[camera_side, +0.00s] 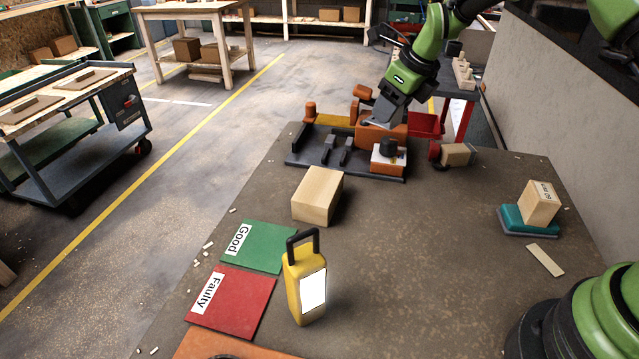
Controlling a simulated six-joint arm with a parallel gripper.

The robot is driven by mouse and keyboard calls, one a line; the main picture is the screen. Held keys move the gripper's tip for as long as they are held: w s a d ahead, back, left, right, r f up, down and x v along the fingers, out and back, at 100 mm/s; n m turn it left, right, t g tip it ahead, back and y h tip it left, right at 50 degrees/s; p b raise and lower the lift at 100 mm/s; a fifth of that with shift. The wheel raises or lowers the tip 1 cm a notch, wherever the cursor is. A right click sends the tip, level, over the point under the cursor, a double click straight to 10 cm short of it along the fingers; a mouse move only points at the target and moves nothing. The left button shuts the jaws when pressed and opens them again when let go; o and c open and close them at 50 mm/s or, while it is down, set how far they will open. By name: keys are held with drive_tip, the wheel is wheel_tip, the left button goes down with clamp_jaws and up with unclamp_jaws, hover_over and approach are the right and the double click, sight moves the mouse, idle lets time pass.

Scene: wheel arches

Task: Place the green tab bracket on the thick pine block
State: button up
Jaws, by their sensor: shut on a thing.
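The thick pine block (316,196) lies on the brown worktop, left of centre, with its top clear. My gripper (376,123) is at the far side of the worktop, tilted down at the orange part of the dark fixture. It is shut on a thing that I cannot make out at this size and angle. I cannot pick out the green tab bracket; no green bracket shows apart from the gripper. My gripper is well behind and to the right of the pine block.
The dark fixture (305,160) carries orange clamps and grey posts. A green "Good" mat (262,247), a red "Faulty" mat (245,300) and a yellow lamp (293,285) are near the front left. A teal-based sanding block (512,219) is at right. The middle right is clear.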

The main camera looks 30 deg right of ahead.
drive_tip(key=a+r+n+g+y, duration=0.15)
drive_tip(key=a+n, duration=0.35)
drive_tip(key=a, duration=1)
hover_over(316, 185)
drive_tip(key=s+d, duration=0.1)
drive_tip(key=shift+t, duration=0.25)
wheel_tip(316, 185, down, 5)
drive_tip(key=shift+s+d+f, duration=0.1)
drive_tip(key=shift+f, duration=2.2)
drive_tip(key=shift+f, duration=0.2)
drive_tip(key=o, duration=1)
drive_tip(key=shift+c, duration=0.2)
drive_tip(key=shift+r, duration=0.1)
